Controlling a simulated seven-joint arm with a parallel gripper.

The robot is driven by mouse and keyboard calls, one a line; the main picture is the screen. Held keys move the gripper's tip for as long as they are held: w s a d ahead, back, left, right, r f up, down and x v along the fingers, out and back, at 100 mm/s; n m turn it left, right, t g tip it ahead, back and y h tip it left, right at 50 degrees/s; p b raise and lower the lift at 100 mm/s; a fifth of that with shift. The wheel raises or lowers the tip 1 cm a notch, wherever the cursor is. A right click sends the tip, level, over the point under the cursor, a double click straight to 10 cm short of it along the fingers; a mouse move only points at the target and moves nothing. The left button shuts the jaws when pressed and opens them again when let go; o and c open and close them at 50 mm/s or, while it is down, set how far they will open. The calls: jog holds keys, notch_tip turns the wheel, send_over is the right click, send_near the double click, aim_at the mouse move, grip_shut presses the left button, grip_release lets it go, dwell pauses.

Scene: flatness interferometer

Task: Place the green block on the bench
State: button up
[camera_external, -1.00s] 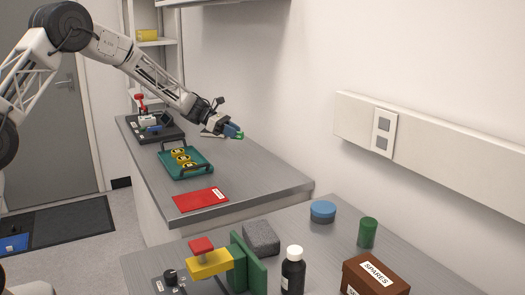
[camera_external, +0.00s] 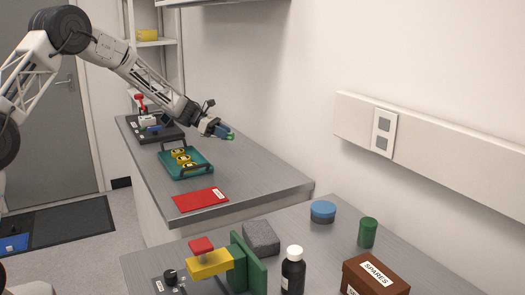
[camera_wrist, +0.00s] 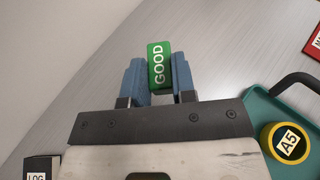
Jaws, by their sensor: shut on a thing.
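The green block (camera_wrist: 159,62), lettered "GOOD", sits between the two blue fingers of my gripper (camera_wrist: 160,82) in the wrist view. My gripper is shut on it. In the external view my gripper (camera_external: 222,133) is over the far part of the grey bench (camera_external: 255,172), and the green block (camera_external: 231,137) shows as a small green tip at its end. The bench surface (camera_wrist: 100,95) lies behind the block in the wrist view. I cannot tell whether the block touches the bench or hangs just above it.
A book marked "LOG" (camera_wrist: 40,168) is at the wrist view's lower left.

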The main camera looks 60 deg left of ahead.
send_over(224, 158)
jog(key=shift+d+f, duration=0.15)
jog(key=shift+f, duration=0.95)
jog(key=shift+d+f, duration=0.15)
jog(key=shift+f, duration=0.95)
jog(key=shift+f, duration=0.1)
jog(key=shift+f, duration=1.75)
jog(key=shift+f, duration=0.15)
jog(key=o, duration=0.9)
jog(key=v, duration=1.2)
